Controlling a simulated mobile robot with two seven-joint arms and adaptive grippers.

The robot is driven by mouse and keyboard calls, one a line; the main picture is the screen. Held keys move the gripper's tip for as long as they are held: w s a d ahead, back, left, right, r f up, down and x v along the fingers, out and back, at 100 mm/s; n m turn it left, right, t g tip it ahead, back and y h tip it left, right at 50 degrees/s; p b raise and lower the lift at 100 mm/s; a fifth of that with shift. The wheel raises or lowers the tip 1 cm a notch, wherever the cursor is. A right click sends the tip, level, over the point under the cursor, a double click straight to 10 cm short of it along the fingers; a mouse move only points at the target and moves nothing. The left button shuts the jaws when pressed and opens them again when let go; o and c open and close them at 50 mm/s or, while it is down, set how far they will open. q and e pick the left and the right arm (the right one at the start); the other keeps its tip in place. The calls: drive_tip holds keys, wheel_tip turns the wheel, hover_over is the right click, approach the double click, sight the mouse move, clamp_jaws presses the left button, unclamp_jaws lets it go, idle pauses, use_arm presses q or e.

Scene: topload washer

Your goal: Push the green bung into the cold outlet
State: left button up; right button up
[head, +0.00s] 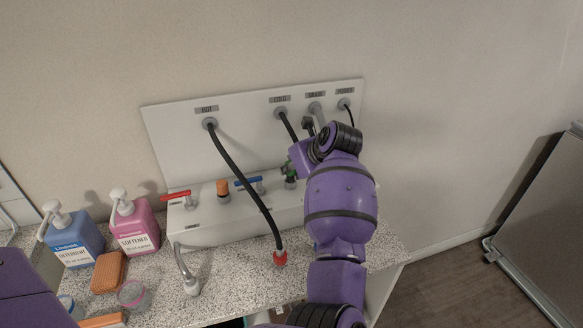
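The green bung (290,176) is at a grey outlet (290,184) on the white box's ledge, to the right of the blue-handled tap (249,182). It looks roughly upright. I cannot tell how deep it sits. My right gripper (287,169) is at the bung's top, reaching in from the right. It is small and dark and mostly hidden by my purple wrist, so its fingers and any grip on the bung cannot be made out. My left gripper is out of view; only part of my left arm shows at lower left.
An orange bung (223,188) stands in another outlet near the red-handled tap (176,196). A black hose (240,177) with a red end (280,258) hangs across the front. Softener (134,228) and detergent (74,240) bottles stand left on the speckled counter (236,285).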

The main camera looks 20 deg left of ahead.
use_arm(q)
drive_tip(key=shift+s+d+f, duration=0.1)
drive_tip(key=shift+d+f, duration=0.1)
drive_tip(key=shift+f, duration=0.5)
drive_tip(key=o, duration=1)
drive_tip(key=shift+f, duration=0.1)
